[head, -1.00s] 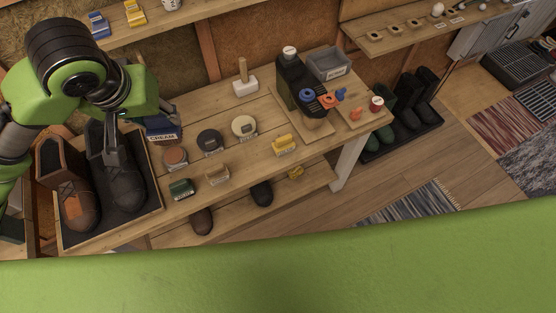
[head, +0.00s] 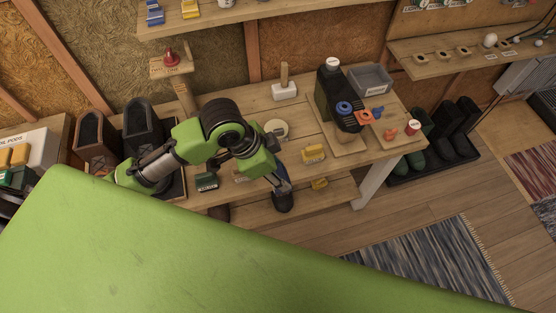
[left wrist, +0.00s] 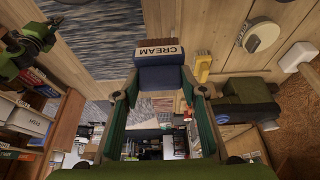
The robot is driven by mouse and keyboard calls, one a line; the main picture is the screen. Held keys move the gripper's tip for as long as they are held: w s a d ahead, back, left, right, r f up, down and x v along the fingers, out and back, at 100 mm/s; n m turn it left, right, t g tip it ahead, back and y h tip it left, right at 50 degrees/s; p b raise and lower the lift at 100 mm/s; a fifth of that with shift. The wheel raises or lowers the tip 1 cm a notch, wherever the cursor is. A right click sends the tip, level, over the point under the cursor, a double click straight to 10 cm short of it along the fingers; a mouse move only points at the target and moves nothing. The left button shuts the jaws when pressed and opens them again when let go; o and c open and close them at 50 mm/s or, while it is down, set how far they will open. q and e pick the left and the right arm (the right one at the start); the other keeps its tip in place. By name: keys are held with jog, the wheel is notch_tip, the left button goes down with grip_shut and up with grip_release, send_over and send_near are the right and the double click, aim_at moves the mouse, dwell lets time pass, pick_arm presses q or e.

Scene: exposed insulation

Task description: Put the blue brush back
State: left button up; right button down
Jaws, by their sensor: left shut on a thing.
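The blue brush has a blue body and a brown part with a white CREAM label; it shows in the left wrist view (left wrist: 160,72). My left gripper (left wrist: 159,88) is shut on it, with a finger on each side. I do not see my right gripper.
A yellow brush (head: 313,153), a green brush (head: 207,181) and a pale round tin (head: 276,128) sit on the bench. A mallet (head: 284,85) stands behind. Boots (head: 143,125) stand left. A black machine (head: 335,95) stands right.

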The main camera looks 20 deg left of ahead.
pick_arm(q)
jog(key=w+a+f, duration=0.1)
jog(key=w+f, duration=0.2)
jog(key=w+a+f+p, duration=0.1)
jog(key=w+f, duration=0.3)
jog(key=w+a+f+p, duration=0.1)
jog(key=w+a+f, duration=0.1)
jog(key=w+f, duration=0.2)
jog(key=shift+w+f, duration=0.15)
jog(key=shift+f, duration=0.3)
jog(key=shift+f, duration=0.2)
jog(key=o, duration=1)
